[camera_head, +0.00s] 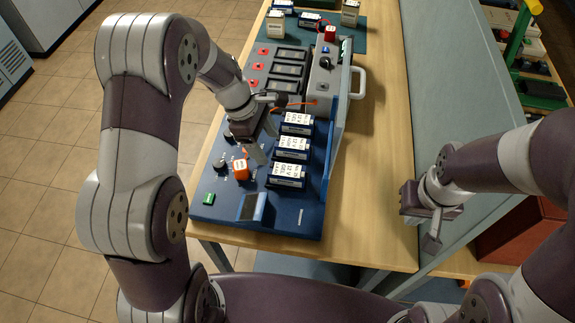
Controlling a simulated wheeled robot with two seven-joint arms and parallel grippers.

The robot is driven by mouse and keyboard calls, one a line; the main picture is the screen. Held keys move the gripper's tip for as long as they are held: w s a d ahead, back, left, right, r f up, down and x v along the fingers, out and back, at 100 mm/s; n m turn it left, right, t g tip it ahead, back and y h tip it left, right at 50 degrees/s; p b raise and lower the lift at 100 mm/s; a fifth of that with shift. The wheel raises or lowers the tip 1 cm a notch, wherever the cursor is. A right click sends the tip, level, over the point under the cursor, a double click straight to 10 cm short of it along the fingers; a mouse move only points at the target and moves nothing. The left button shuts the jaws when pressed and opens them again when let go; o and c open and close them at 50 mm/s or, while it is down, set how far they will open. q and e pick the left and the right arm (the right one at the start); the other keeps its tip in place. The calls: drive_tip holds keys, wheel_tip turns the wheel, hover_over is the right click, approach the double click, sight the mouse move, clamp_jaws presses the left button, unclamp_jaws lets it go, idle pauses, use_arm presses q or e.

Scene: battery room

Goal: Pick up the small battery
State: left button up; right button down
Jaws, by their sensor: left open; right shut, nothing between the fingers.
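Three small batteries with white labelled tops and dark sides sit in a row on the blue panel: a far one (297,122), a middle one (292,147) and a near one (287,174). More batteries (308,19) stand at the back of the table; I cannot tell which one is the small battery. My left gripper (265,142) is open and empty, over the panel just left of the far and middle batteries. My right gripper (432,229) is shut and empty, right of the panel near the table's right edge.
The blue panel (225,198) has an orange knob (241,169), black knobs and a green switch. Dark slots (288,70) lie behind the batteries. A grey case (325,80) with a handle and an upright blue lid border the right side. Bare wood (385,150) is free there.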

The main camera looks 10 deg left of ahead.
sight(287, 170)
use_arm(q)
drive_tip(key=shift+w+d+f+n, duration=0.4)
drive_tip(key=shift+d+f+n, duration=0.15)
drive_tip(key=shift+d+n, duration=0.2)
drive_tip(key=x, duration=0.3)
drive_tip(key=p+x, duration=0.1)
drive_tip(key=x, duration=0.2)
drive_tip(key=p+x, duration=0.1)
drive_tip(key=x, duration=0.3)
drive_tip(key=shift+s+f, duration=0.1)
drive_tip(key=shift+s, duration=0.3)
drive_tip(key=shift+d+f, duration=0.1)
drive_tip(key=shift+f, duration=0.25)
drive_tip(key=shift+w+r, duration=0.1)
clamp_jaws()
